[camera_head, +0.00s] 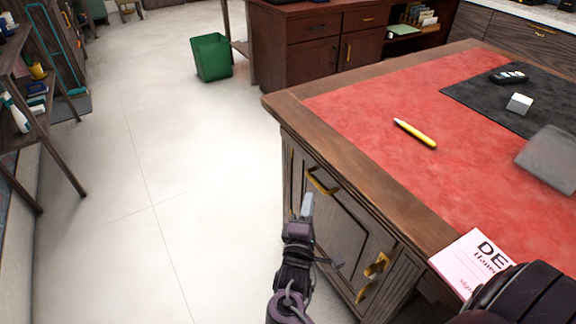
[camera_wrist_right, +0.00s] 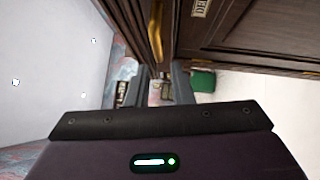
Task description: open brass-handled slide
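The wooden desk (camera_head: 345,160) has a slide along its top front edge with a curved brass handle (camera_head: 323,181). My right gripper (camera_head: 321,232) is in front of the desk's panelled face, below and close to that handle. Its two grey fingers are apart, with nothing visible between them. In the right wrist view the fingers (camera_wrist_right: 158,82) are also spread, and a brass handle (camera_wrist_right: 156,30) shows beyond them, near the top middle. I cannot tell whether a finger touches it. My left gripper is not in view.
More brass handles (camera_head: 376,265) sit lower right on the desk front. A yellow pen (camera_head: 415,133), a white cube (camera_head: 519,103) and a pink-white printed sheet (camera_head: 470,264) lie on the desk. A green bin (camera_head: 211,57) stands behind.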

